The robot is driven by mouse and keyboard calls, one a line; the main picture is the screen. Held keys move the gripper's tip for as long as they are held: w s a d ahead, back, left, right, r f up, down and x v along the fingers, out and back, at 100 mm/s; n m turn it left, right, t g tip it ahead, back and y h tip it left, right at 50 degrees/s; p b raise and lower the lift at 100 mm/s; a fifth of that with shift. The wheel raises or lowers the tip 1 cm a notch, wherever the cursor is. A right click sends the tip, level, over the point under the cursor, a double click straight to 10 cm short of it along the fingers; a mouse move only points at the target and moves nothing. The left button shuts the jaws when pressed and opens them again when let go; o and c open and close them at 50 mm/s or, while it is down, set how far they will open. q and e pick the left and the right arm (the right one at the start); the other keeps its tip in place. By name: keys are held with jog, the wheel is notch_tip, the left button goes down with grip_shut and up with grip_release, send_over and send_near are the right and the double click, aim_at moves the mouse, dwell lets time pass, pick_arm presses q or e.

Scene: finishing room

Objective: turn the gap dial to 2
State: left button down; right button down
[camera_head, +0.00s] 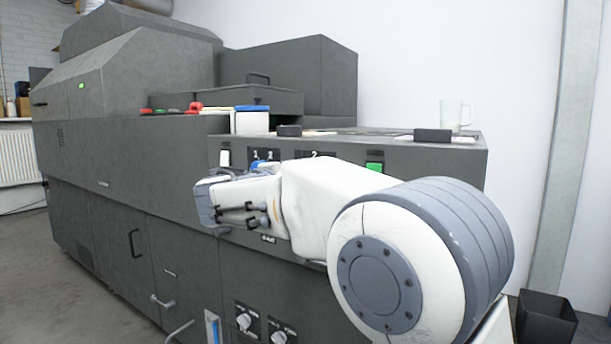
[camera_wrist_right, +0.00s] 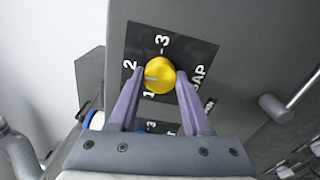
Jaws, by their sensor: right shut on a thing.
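The yellow gap dial (camera_wrist_right: 160,72) sits on a black plate marked 1, 2, 3 and "GAP" in the right wrist view. My right gripper (camera_wrist_right: 160,75) is shut on it, one purple finger on each side. The pale pointer line on the dial points left in that view, between the 1 and the 2. In the head view my right arm reaches across the machine front, and the hand (camera_head: 212,203) covers the dial there. My left gripper is in neither view.
The large grey machine (camera_head: 120,150) fills the middle. A green button (camera_head: 374,168) and a white switch (camera_head: 224,158) are on its panel. A glass mug (camera_head: 455,113) stands on top. Lower white knobs (camera_head: 243,321) and a black bin (camera_head: 545,318) are nearby.

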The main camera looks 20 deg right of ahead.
jog(key=shift+c, duration=1.7)
grip_release()
jog(key=p+v, duration=0.3)
jog(key=v, duration=0.7)
jog(key=shift+s+a, duration=0.15)
jog(key=shift+a, duration=0.1)
jog(key=shift+f, duration=0.1)
